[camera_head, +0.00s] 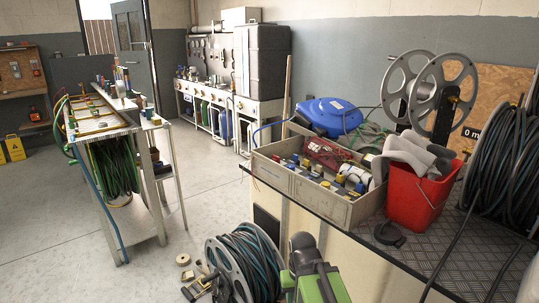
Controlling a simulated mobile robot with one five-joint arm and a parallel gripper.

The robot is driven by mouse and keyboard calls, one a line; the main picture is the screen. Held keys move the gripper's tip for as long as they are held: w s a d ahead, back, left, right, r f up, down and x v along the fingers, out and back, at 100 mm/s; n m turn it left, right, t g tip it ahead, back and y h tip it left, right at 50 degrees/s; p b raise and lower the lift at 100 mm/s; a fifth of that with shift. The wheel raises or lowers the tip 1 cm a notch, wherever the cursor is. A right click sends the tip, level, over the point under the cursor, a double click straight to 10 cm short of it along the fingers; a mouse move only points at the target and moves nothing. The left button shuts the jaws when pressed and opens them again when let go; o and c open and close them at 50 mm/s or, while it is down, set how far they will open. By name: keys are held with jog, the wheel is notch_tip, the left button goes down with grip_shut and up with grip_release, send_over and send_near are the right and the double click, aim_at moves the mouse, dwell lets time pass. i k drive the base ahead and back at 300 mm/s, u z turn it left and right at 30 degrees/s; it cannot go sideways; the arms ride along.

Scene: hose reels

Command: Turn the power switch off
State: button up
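I cannot pick out the power switch with certainty. Small switch-like or socket-like fittings (36,68) sit on a brown wooden wall board (25,80) at the far left, too small to read on or off. A small red item (34,114) is below them. A dark grey and green part at the bottom centre appears to be my arm, with my gripper (303,243) at its upper end. It is beside the floor hose reel and far from the wall board. Its fingers cannot be made out, and I see nothing held.
A workbench (390,235) at right carries a parts crate (300,187), red bucket (418,195) and reels. A hose reel (245,265) stands on the floor. A narrow metal rack (110,125) stands at left; yellow signs (14,148) are beyond it. Floor between rack and workbench is largely clear.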

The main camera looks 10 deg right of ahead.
aim_at(276, 159)
jog(key=i, duration=0.85)
jog(key=z, duration=0.05)
